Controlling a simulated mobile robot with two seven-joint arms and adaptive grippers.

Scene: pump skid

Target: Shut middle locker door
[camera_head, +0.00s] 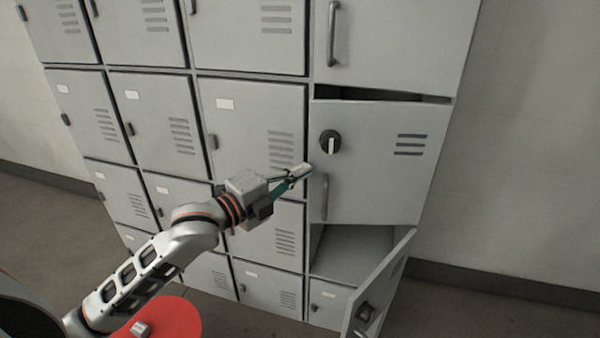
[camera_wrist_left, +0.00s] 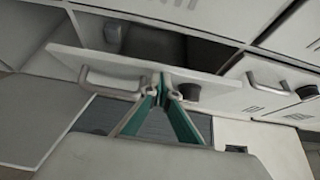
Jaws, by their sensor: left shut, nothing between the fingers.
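The middle locker door (camera_head: 375,165) in the right column stands slightly ajar, with a dark gap along its top edge. It has a black round knob (camera_head: 330,141) and a vertical bar handle (camera_head: 324,197) near its left edge. My left gripper (camera_head: 303,171) is shut and empty at that left edge, between knob and handle. In the left wrist view, the fingertips (camera_wrist_left: 163,88) are together against or just in front of the door face (camera_wrist_left: 140,66), between the handle (camera_wrist_left: 110,82) and the knob (camera_wrist_left: 190,92). I cannot tell whether they touch. My right gripper is not in view.
Below, the lower door (camera_head: 385,275) of the same column is swung wide open, showing its compartment (camera_head: 350,250). The upper door (camera_head: 400,45) looks closed. Smaller closed lockers (camera_head: 150,120) fill the left. A red round surface (camera_head: 175,318) is at lower left.

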